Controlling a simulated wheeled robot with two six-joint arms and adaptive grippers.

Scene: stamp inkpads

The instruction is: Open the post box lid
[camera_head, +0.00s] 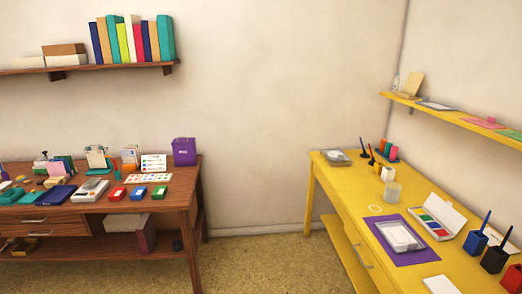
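A purple box (184,153) with small pale lettering on its front, which looks like the post box, stands at the right back corner of the brown desk (150,205). Its top looks closed, but it is too small to be sure. Neither of my grippers is in view.
The brown desk also holds red, blue and green inkpads (138,192), a grey scale-like device (90,190), cards and several small items. A yellow table (340,185) with pen cups and a purple mat (385,238) stands at right. Open floor (265,262) lies between them.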

